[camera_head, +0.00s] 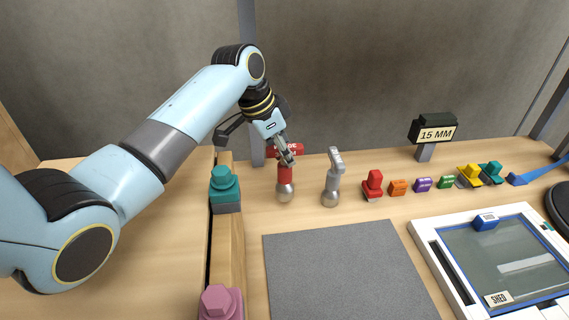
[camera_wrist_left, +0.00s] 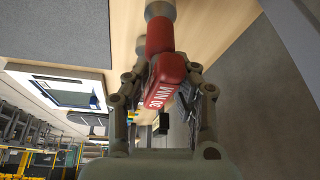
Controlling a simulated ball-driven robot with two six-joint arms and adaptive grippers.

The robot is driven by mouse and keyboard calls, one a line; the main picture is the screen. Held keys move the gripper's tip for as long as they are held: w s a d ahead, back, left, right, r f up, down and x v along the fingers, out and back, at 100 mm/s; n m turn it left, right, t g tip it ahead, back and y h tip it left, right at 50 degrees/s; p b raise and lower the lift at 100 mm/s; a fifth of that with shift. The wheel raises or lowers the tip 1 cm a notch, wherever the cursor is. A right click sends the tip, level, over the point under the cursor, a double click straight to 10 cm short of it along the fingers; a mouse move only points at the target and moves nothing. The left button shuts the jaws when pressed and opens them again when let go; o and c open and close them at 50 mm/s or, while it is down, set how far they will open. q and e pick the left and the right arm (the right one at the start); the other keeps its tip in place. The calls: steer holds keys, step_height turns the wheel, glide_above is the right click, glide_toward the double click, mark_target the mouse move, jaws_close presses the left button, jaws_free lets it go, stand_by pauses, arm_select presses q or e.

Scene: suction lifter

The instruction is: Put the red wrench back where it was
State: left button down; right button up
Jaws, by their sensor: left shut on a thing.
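The red wrench (camera_head: 285,173) is upright at the back of the table, with a red head, a red shaft and a silver rounded lower end. My left gripper (camera_head: 287,155) is shut on its head from above. In the left wrist view the red wrench (camera_wrist_left: 160,37) shows between the fingers of the left gripper (camera_wrist_left: 167,78), with white lettering on its head. I cannot tell whether its lower end touches the table. My right gripper is out of view.
A grey tool (camera_head: 332,180) stands close to the right of the wrench. Several coloured pieces, including a red one (camera_head: 373,185), line the back right near a "15 MM" sign (camera_head: 436,133). A wooden rail with a teal knob (camera_head: 224,182) is left. The grey mat (camera_head: 345,275) is clear.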

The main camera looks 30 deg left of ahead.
mark_target(285, 173)
arm_select(q)
step_height(285, 173, down, 4)
steer(key=shift+a+r, duration=0.1)
steer(key=shift+r, duration=0.15)
steer(key=shift+f, duration=0.15)
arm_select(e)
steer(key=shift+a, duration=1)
arm_select(q)
steer(key=c, duration=1.4)
jaws_free()
steer(key=o, duration=0.3)
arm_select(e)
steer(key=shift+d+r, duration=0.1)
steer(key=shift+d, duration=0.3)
